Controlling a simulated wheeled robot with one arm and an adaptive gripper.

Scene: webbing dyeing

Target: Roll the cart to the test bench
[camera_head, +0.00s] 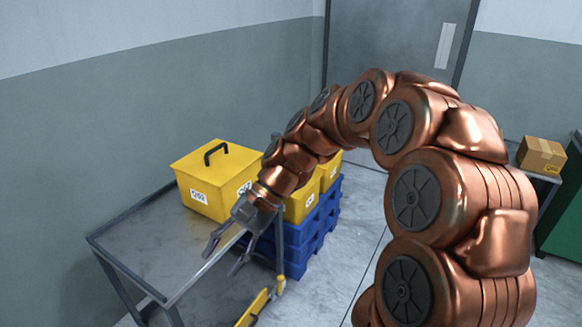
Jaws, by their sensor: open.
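A grey metal cart or table (150,250) with a raised rim and legs stands at the left against the wall. A yellow lidded box (205,192) with a black handle appears to sit at its far end. My gripper (221,263) is open and empty, pointing down over the right side of the grey top. I cannot tell whether its fingers touch anything. A yellow bar-like part (254,308) shows low beside the cart's right edge. The wheels are out of view. No test bench is clearly identifiable.
Blue stacked pallets (312,228) with more yellow boxes (302,204) stand just behind the cart. A grey door (395,45) is at the back. At right, a cardboard box (541,154) sits on a grey surface near a green cabinet (564,225). Floor (352,240) shows between.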

